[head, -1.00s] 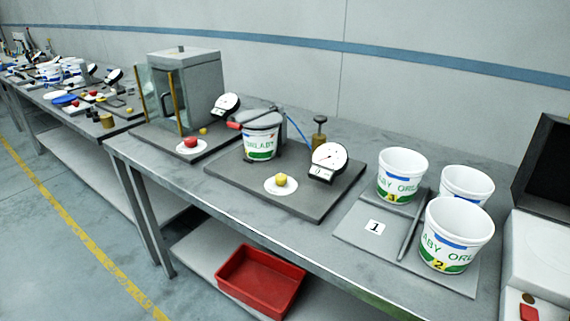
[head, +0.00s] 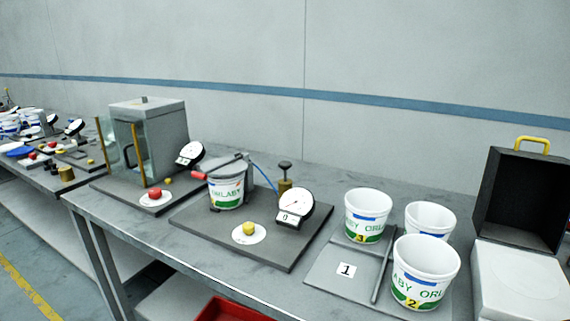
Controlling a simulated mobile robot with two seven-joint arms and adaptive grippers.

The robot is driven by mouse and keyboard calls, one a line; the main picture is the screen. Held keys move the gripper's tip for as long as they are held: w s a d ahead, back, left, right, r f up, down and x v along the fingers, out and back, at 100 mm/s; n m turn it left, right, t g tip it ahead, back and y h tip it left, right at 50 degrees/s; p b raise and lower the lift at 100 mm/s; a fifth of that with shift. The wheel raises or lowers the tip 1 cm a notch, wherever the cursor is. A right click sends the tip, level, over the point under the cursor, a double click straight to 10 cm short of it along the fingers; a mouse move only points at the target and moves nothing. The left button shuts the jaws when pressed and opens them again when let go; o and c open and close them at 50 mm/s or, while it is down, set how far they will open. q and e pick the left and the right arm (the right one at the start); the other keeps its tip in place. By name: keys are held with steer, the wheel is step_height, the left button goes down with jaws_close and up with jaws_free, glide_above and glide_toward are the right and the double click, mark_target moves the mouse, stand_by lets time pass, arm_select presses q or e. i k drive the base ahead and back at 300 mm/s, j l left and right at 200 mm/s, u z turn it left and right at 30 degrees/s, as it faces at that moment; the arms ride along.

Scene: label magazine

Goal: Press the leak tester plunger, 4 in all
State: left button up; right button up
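The leak tester stands on a dark grey base plate (head: 262,256) in the middle of the bench. A white and green tub (head: 226,192) sits on it under a grey lid with a red-ended handle (head: 197,175). Behind the tub stands the plunger (head: 285,167), a dark knob on a brass body; the knob is raised above the body. A blue hose (head: 264,178) runs between the lid area and the plunger. A round dial gauge (head: 296,203) has a small counter below that seems to read 0. A yellow button (head: 249,228) sits on a white disc. Neither gripper is in view.
A grey plate (head: 328,283) with a card "1" and white tubs (head: 425,272) stands to the right. A black case (head: 521,195) with a yellow handle is at far right. A glass-doored chamber (head: 160,140) with a red button (head: 154,194) stands left. A red bin (head: 230,311) is below.

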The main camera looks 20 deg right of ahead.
mark_target(283, 165)
steer(key=i+j+z, duration=0.15)
steer(key=i+j, duration=0.2)
steer(key=i+j+z, duration=0.15)
steer(key=i+j, duration=0.15)
steer(key=j, duration=0.15)
steer(key=i+j+z, duration=0.1)
steer(key=i+j, duration=0.2)
steer(key=j, duration=0.15)
